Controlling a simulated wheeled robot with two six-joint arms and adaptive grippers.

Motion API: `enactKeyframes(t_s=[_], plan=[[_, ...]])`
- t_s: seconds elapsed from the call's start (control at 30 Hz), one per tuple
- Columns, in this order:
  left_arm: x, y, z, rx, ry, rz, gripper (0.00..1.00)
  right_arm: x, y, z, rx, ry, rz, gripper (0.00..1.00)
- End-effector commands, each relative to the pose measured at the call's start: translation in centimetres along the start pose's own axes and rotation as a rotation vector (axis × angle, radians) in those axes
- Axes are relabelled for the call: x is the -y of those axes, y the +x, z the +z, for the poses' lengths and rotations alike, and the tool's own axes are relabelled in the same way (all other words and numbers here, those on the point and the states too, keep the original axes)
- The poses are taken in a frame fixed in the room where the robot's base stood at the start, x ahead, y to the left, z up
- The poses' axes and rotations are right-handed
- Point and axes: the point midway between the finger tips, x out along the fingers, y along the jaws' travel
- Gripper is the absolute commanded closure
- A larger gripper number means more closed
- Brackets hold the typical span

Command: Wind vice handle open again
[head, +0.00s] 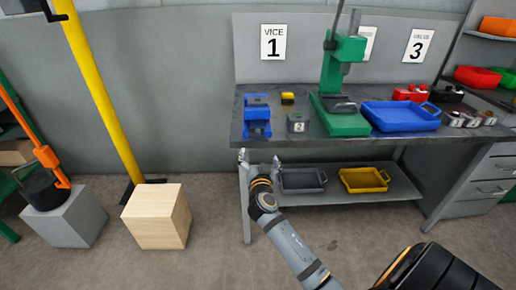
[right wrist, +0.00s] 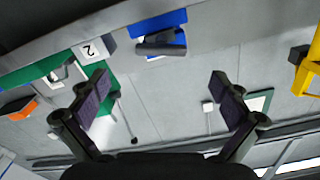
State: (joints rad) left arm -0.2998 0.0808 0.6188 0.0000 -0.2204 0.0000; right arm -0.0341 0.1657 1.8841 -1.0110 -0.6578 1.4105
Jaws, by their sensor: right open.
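The blue vice (head: 257,112) sits on the left end of the dark workbench (head: 350,138), below a sign marked VICE 1. In the right wrist view the vice (right wrist: 163,24) is at the top, with a dark bar (right wrist: 160,48) across its near end. I cannot tell if that bar is the handle, nor how wide the vice jaws stand. My right gripper (head: 259,158) is in front of and below the bench's front edge, apart from the vice. Its two fingers are spread and empty in the right wrist view (right wrist: 162,97). My left gripper is not seen.
A grey block marked 2 (head: 298,123), a small yellow block (head: 287,98), a green press (head: 342,80) and a blue tray (head: 400,116) stand on the bench. Grey (head: 302,181) and yellow (head: 364,180) trays lie on the shelf below. A wooden block (head: 157,217) stands on the floor.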

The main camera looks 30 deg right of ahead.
Motion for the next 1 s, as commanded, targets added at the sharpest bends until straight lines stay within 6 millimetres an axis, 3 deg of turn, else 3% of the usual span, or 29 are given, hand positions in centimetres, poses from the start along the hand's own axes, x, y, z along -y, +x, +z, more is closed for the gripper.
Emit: enactKeyframes(t_s=[0.23,0.5,0.7,1.0], plan=[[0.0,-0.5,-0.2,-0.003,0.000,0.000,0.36,0.2,1.2,-0.8,-0.011,0.008,-0.002,0.00],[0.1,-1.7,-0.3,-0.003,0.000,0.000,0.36,0.2,6.9,-0.8,-0.010,0.007,0.000,0.00],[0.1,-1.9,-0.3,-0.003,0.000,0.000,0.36,0.2,9.8,-0.7,-0.009,0.008,-0.001,0.00],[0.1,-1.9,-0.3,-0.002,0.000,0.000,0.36,0.1,10.5,-0.5,-0.007,0.009,-0.001,0.00]])
